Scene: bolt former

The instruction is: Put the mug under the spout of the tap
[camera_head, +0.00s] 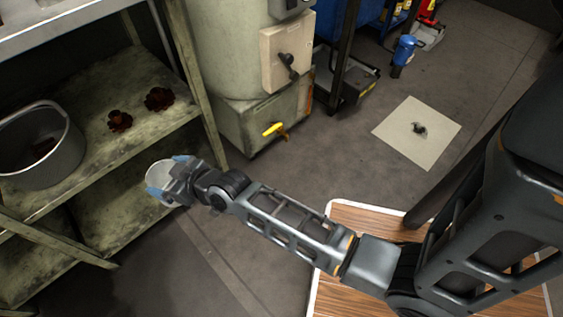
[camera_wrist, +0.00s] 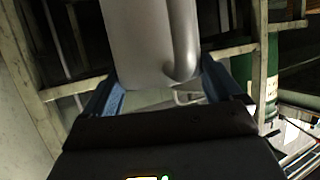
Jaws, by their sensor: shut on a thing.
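My gripper (camera_head: 172,178) is shut on a pale grey mug (camera_head: 158,181), held in the air in front of the shelf unit. In the wrist view the mug (camera_wrist: 138,40) stands between the two blue fingers of my gripper (camera_wrist: 165,92), with its handle on the right side. Its far side is hidden. The yellow-handled tap (camera_head: 275,130) sticks out low on the front of a green-grey machine, to the right of the mug and apart from it. The tap's spout is too small to make out clearly.
The shelf unit (camera_head: 125,142) on the left holds a grey pot (camera_head: 62,165) and two dark rusty parts (camera_head: 158,98). A shelf post stands between mug and tap. The floor (camera_head: 310,165) before the tap is clear; a pale mat (camera_head: 400,140) lies further right.

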